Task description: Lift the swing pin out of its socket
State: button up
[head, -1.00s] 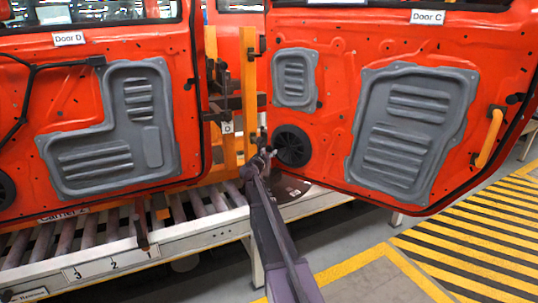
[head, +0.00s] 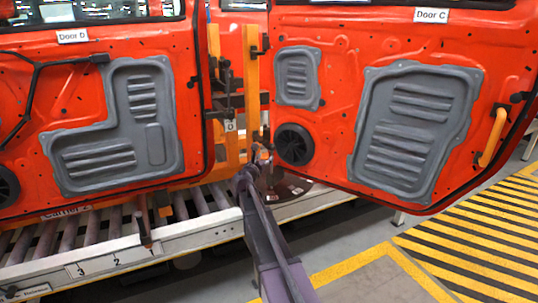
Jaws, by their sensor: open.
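My arm reaches up from the bottom middle. My gripper (head: 257,158) is small and dark at its far end, open, in front of the orange carrier post between the two doors. A small orange-red piece shows at the fingertips; it may be the top of the swing pin, but it is too small to tell. I cannot tell whether the fingers touch it. The socket is not clearly seen. A dark round plate (head: 288,188) with pale marks lies just right of and below my gripper, partly hidden by my arm.
Door C (head: 330,130) hangs close on the right and Door D (head: 110,125) on the left, both red with grey panels. The orange carrier frame (head: 250,85) stands between them. A roller conveyor (head: 150,255) runs below. Striped floor (head: 480,235) is open at right.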

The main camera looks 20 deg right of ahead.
jog(key=shift+v, duration=2.35)
jog(key=s+a+f+m+g+y+p, duration=0.2)
jog(key=s+f+m+g+p, duration=0.15)
jog(key=s+m, duration=0.45)
jog(key=s+a+f+m+g+y+p, duration=0.2)
jog(key=s+f+m+g, duration=0.15)
jog(key=s+m, duration=0.45)
jog(key=s+a+f+m+g+y+p, duration=0.2)
jog(key=s+a+m+g+y+p, duration=0.2)
jog(key=s+a+m+y, duration=0.5)
jog(key=s+a+m+g, duration=0.1)
jog(key=s+a, duration=0.4)
jog(key=s, duration=0.3)
jog(key=shift+s+a+m, duration=0.3)
jog(key=shift+s, duration=0.05)
